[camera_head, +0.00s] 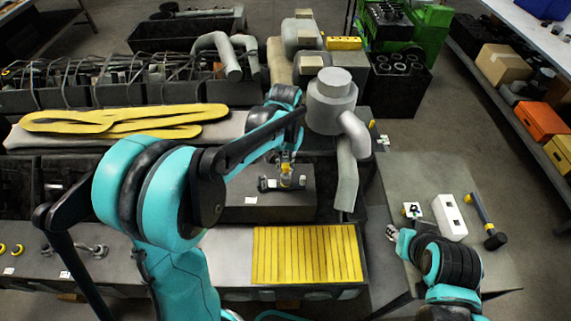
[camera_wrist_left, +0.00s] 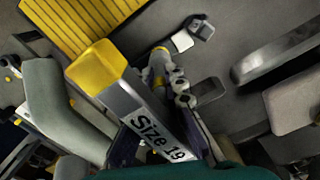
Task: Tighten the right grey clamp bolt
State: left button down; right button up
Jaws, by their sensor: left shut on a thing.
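My left gripper (camera_head: 288,152) points down over the dark block on the bench. It is shut on the Size 19 wrench (camera_wrist_left: 150,115), a grey bar with a yellow end block. The grey clamp (camera_head: 268,184) lies on the block directly under the gripper, with a yellow part showing between its ends. The wrench and gripper hide much of the clamp's right side, so contact with the right bolt is unclear. In the left wrist view a grey and yellow part (camera_wrist_left: 160,65) shows beside the wrench. My right gripper (camera_head: 393,233) is over the right table; its jaws are too small to read.
A grey pipe (camera_head: 347,185) stands close right of the clamp, below a grey canister (camera_head: 332,100). Yellow slats (camera_head: 307,254) lie in front.

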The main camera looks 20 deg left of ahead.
pick_arm(q)
jog(key=shift+f+b, duration=0.35)
jog(key=shift+f, duration=0.25)
jog(key=shift+r, duration=0.15)
jog(key=m, duration=0.4)
jog(key=shift+m, duration=0.3)
jog(key=m, duration=0.3)
jog(key=shift+b, duration=0.35)
jog(key=m, duration=0.5)
jog(key=m+b, duration=0.1)
jog(key=m, duration=0.7)
jog(key=shift+m, duration=0.3)
jog(key=m, duration=0.5)
jog(key=m+b, duration=0.1)
jog(key=m, duration=0.6)
